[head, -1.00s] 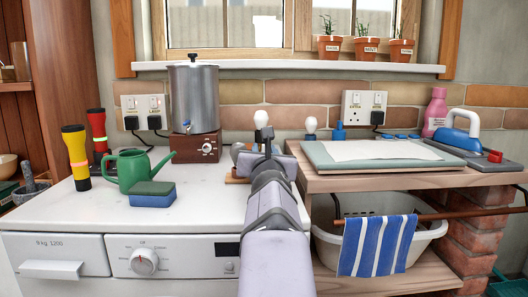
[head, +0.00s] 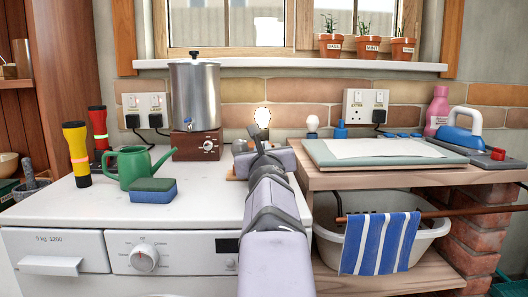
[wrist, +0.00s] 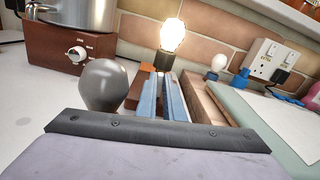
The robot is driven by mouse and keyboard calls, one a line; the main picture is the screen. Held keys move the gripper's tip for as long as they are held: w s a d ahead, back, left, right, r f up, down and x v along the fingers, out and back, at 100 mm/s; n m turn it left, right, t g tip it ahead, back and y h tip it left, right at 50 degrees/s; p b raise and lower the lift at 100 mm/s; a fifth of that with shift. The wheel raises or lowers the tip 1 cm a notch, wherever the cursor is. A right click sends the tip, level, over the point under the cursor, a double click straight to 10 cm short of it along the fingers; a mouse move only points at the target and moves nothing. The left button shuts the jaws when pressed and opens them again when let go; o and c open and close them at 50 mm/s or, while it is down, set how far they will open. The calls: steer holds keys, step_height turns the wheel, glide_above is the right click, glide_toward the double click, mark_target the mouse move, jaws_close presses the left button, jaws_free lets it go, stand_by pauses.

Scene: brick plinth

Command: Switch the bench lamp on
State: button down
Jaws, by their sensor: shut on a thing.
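The bench lamp is a bare bulb (head: 262,117) in a dark holder, at the back of the white worktop. The bulb glows bright yellow-white, and it also glows in the wrist view (wrist: 172,36). My gripper (wrist: 162,82) is shut just in front of the lamp holder (wrist: 166,60), over a brown wooden base (wrist: 136,92). What lies between the fingertips is hidden. A grey rounded knob (wrist: 101,85) stands left of the fingers. In the head view my wrist hides most of the lamp's foot.
A steel urn (head: 195,95) on a brown dial box stands left of the lamp. A green watering can (head: 133,166) and a sponge (head: 153,190) are nearer the front left. A raised wooden shelf with a board (head: 330,158) borders the right. Wall sockets (head: 148,108) are behind.

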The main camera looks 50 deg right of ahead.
steer(key=c, duration=1.9)
jaws_free()
steer(key=shift+o, duration=0.2)
steer(key=shift+v, duration=3.7)
